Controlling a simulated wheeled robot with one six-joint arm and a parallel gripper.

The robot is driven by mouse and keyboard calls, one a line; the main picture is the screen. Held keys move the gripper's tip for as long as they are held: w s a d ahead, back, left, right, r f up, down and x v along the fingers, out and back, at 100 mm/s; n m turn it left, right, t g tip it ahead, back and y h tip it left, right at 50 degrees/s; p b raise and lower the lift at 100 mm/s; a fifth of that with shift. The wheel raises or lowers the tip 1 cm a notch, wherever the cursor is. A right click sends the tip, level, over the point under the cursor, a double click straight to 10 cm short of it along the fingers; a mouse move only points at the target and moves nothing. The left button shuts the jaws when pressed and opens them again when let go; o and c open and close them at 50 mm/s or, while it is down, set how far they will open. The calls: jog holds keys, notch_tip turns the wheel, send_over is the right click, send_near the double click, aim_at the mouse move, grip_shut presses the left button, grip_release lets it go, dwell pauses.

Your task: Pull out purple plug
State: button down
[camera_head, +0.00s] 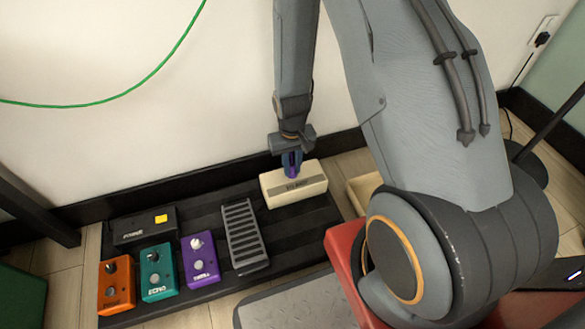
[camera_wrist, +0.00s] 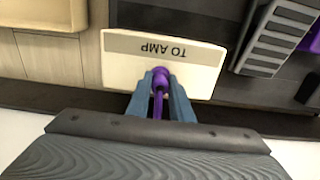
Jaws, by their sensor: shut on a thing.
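The purple plug (camera_wrist: 160,78) is at the edge of a cream box labelled "TO AMP" (camera_wrist: 120,73), with its purple part running back between my fingers in the wrist view. My gripper (camera_wrist: 160,92) is shut on the plug, one blue-grey finger on each side. In the head view my gripper (camera_head: 292,165) points down at the top of the cream box (camera_head: 305,187), with a little purple showing between the fingers. Whether the plug's tip is inside the box is hidden.
The box stands on a black pedalboard (camera_head: 290,235) against the wall. A grey ridged pedal (camera_head: 243,235), a purple pedal (camera_head: 199,262), a teal pedal (camera_head: 157,272), an orange pedal (camera_head: 115,286) and a black box (camera_head: 143,227) share it. A green cable (camera_head: 150,78) hangs across the wall.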

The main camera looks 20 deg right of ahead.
jog(key=shift+r, duration=0.15)
jog(key=shift+r+p, duration=2.7)
jog(key=shift+r, duration=0.2)
jog(key=shift+r, duration=0.1)
jog(key=shift+r, duration=0.35)
notch_tip(320, 180, up, 10)
jog(key=s, duration=0.3)
notch_tip(320, 180, up, 34)
jog(key=p, duration=3.7)
send_over(292, 165)
jog(key=s, duration=1.1)
jog(key=shift+f, duration=0.15)
